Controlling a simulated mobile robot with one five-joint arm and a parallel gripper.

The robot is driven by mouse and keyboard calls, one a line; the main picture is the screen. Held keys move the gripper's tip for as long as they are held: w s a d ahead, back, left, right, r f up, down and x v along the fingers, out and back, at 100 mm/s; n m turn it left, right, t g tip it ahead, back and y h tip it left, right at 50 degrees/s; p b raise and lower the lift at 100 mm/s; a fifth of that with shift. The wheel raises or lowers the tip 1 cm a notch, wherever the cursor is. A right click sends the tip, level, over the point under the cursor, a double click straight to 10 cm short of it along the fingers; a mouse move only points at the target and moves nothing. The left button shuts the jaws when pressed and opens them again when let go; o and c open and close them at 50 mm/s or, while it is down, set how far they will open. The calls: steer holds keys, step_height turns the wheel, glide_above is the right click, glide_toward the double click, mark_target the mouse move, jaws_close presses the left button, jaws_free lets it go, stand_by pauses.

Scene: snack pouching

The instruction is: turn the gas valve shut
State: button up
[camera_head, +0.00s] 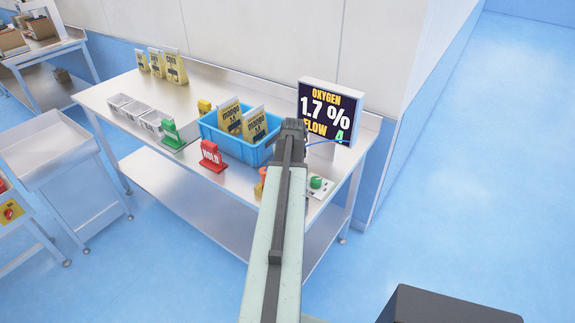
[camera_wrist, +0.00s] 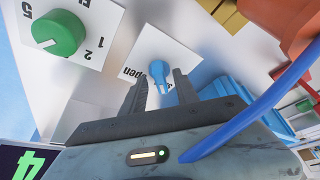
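The gas valve is a small blue handle (camera_wrist: 158,72) on a white plate (camera_wrist: 150,48) printed with "open"; other lettering on it is partly hidden. My gripper (camera_wrist: 158,88) is open in the wrist view, its two dark fingers apart on either side of the handle. I cannot tell whether either finger touches it. In the head view my gripper (camera_head: 292,127) is over the right part of the steel table, and my arm hides the valve. A green dial knob (camera_wrist: 58,33) on a numbered white plate is left of the valve plate.
A display (camera_head: 326,108) reads oxygen 1.7 %, flow 4. A blue crate (camera_head: 232,143) with pouches stands left of my gripper. A red "HOLD" sign (camera_head: 212,156) is at the table front. A blue hose (camera_wrist: 250,110) crosses the wrist view beside an orange object (camera_wrist: 285,22).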

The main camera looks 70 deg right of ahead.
steer(key=p+v, duration=0.6)
steer(key=v, duration=0.1)
steer(key=shift+r+p, duration=0.3)
steer(key=shift+p, duration=0.05)
steer(key=shift+a, duration=0.1)
